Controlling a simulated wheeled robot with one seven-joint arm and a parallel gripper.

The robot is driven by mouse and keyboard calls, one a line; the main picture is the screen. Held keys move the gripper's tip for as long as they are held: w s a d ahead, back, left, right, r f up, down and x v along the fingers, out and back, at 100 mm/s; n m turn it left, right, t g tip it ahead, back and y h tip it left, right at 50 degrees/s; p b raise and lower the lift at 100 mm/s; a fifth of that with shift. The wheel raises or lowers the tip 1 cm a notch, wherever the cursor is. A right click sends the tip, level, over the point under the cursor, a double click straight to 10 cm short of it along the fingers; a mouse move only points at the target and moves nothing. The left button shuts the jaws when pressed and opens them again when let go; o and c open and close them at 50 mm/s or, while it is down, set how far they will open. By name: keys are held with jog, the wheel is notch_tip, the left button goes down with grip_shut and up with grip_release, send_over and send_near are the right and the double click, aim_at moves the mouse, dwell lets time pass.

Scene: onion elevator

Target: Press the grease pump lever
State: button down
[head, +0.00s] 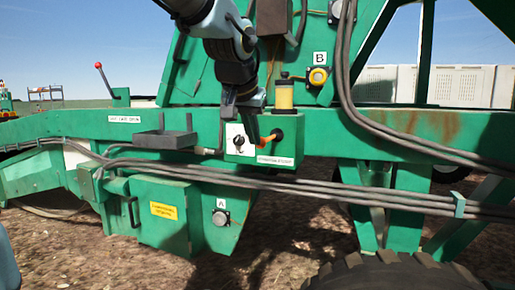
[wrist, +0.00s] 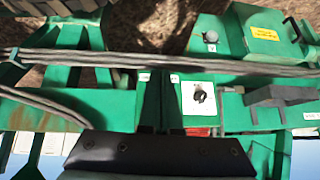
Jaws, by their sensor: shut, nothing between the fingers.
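An amber grease reservoir (head: 284,96) with a black cap stands on a green box (head: 288,150) on the machine's side. A small orange lever-like part (head: 269,138) shows on the box front, just right of my fingertips; I cannot tell for sure that it is the pump lever. My gripper (head: 252,138) points down in front of the box, shut and empty. Whether it touches the orange part cannot be told. In the wrist view my gripper (wrist: 160,76) shows dark fingers, beside a white panel with a black rotary knob (wrist: 200,97); the reservoir is not visible there.
The knob's white panel (head: 238,141) is close left of my fingers. Thick grey hoses (head: 300,187) run below the box, and more hang at its right. A dark tray (head: 165,139) juts out at left. A red-knobbed lever (head: 99,66) stands farther left.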

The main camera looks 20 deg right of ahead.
jog(key=shift+f+v, duration=0.2)
jog(key=shift+v, duration=1.25)
jog(key=shift+s+a+f, duration=0.1)
jog(key=shift+s+a, duration=0.1)
